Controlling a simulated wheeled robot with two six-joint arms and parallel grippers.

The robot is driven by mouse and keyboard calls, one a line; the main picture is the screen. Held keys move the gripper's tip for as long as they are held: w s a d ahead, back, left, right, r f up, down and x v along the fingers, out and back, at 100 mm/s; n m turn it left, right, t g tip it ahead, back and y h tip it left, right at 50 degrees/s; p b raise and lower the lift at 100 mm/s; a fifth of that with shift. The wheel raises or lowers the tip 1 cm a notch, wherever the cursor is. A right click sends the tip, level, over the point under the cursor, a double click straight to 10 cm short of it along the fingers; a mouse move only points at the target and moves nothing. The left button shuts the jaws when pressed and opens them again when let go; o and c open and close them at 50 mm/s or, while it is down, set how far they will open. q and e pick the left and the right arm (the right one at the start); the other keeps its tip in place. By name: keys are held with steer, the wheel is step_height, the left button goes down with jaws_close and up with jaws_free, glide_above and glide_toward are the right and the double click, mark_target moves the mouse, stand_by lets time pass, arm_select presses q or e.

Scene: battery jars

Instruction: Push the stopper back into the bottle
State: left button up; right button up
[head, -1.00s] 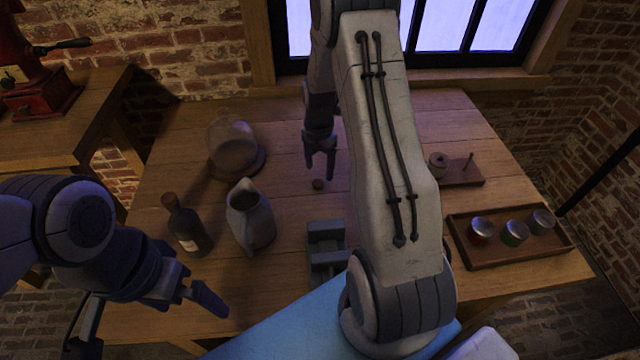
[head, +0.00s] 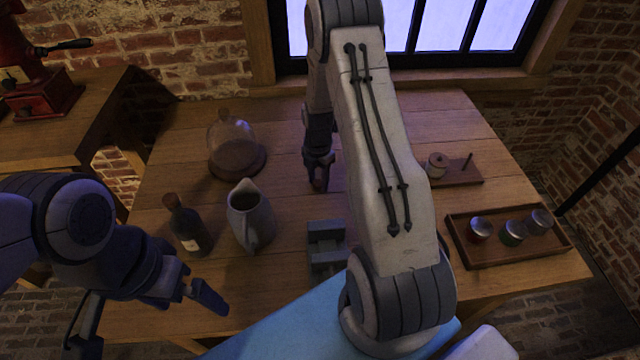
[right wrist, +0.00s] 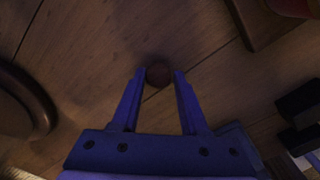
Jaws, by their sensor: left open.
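The dark bottle (head: 188,228) stands upright on the table at the left in the head view, with a pale label. My right gripper (right wrist: 159,75) is open, low over the table's middle, well right of the bottle. A small round brown piece (right wrist: 158,74) lies between its fingertips, with slight gaps visible beside it.
A grey jug (head: 250,222) stands just right of the bottle. A glass dome on a round wooden base (head: 240,170) is behind. A grey block-like fixture (head: 326,250) is at the middle front. A wooden tray (head: 480,258) holds three jars at the right.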

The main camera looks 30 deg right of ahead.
mark_target(318, 182)
jaws_close()
steer(key=shift+r, duration=0.1)
steer(key=shift+r, duration=0.55)
step_height(318, 182, up, 3)
steer(key=shift+f, duration=0.15)
steer(key=s+d+r+b, duration=0.1)
steer(key=s+r, duration=0.6)
steer(key=s, duration=0.4)
steer(key=shift+s+d, duration=0.15)
steer(key=shift+s, duration=0.2)
steer(key=shift+r, duration=0.1)
